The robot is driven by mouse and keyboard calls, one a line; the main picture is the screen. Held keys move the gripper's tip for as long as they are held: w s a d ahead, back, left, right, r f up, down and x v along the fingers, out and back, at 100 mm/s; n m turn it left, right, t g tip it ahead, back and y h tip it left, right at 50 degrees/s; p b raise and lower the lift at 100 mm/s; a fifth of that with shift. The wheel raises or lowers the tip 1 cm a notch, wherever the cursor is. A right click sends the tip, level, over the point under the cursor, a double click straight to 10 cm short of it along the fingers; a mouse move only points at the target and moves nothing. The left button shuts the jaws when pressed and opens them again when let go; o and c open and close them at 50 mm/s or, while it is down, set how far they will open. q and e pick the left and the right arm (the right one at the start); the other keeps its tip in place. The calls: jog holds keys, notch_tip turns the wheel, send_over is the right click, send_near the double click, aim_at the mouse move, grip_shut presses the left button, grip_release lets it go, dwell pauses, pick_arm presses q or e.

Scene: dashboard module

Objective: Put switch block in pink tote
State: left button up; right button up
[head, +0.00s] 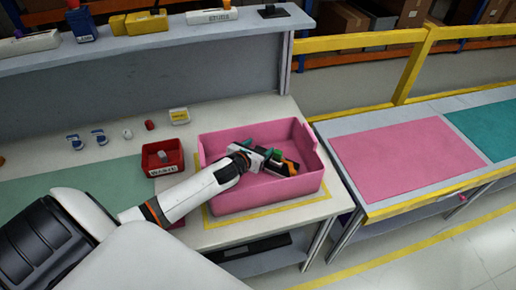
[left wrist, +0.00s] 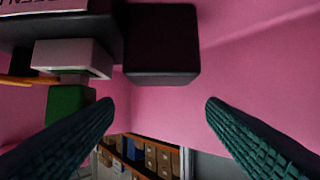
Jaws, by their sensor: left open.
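The pink tote (head: 305,188) stands at the right end of the workbench. My left gripper (head: 264,153) reaches into it from the left with its teal fingers apart. In the left wrist view the open fingers (left wrist: 158,105) have nothing between their tips. A dark block (left wrist: 162,45) lies past them against the pink. Beside it are a pale grey part (left wrist: 72,58) and a green part (left wrist: 70,103). In the head view a black and orange item (head: 287,168) is in the tote beside the gripper. I cannot tell which of these is the switch block. My right gripper is not visible.
A red bin (head: 163,158) stands left of the tote, close to my arm. Small parts and a yellow-labelled box (head: 179,116) lie behind it. A raised shelf (head: 175,38) runs along the back. A side table with a bare pink mat (head: 407,160) stands to the right.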

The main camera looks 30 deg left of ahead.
pick_arm(q)
jog(key=b+v, duration=0.1)
jog(key=v, duration=0.6)
jog(key=shift+s+r, duration=0.25)
jog(key=shift+r, duration=0.1)
